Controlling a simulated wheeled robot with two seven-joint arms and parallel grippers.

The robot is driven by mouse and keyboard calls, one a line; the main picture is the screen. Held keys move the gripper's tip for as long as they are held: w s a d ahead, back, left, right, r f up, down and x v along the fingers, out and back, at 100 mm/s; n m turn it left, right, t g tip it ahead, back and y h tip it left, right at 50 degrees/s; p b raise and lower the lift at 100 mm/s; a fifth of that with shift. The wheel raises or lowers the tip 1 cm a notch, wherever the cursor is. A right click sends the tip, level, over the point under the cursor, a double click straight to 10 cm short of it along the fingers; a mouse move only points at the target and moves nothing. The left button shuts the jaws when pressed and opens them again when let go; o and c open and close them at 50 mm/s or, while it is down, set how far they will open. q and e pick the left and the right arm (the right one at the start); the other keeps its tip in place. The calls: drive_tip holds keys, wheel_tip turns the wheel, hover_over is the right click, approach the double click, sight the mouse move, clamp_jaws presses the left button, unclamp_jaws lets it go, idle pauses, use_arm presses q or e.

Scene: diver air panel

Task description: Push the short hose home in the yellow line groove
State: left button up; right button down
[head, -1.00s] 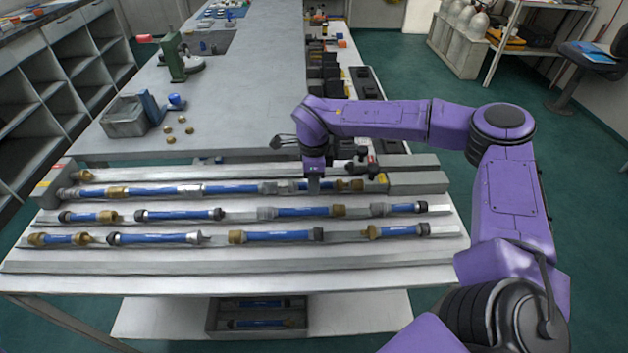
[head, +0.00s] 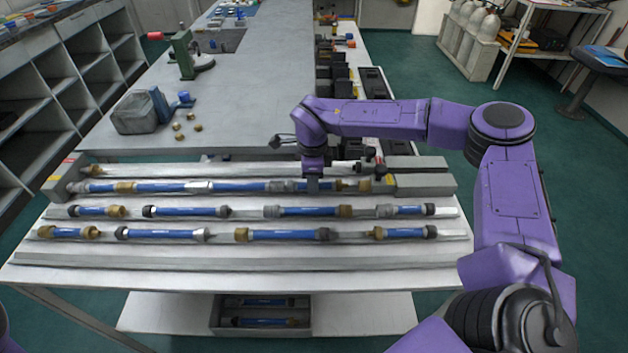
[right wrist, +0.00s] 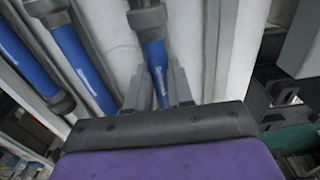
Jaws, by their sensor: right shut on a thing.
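My right gripper (head: 313,186) points down over the rear line of blue hoses and is shut on a short blue hose (head: 303,186). The right wrist view shows this hose (right wrist: 157,68) between the two fingers, with a grey fitting at its far end. The hose lies along the yellow-tagged groove (head: 383,181), in line with a longer blue hose (head: 238,187) to its left. My left gripper is out of view.
Two front rows hold more blue hoses (head: 164,234) with grey and brass ends. A bare rail (head: 200,262) runs along the front. A crate (head: 215,318) is on the lower shelf.

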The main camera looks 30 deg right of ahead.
drive_tip(key=shift+w+a, duration=0.25)
drive_tip(key=shift+a, duration=0.1)
drive_tip(key=c, duration=0.9)
unclamp_jaws()
drive_tip(key=shift+r, duration=0.1)
wheel_tip(320, 180, up, 10)
drive_tip(key=shift+r+b, duration=0.25)
drive_tip(key=shift+b, duration=0.05)
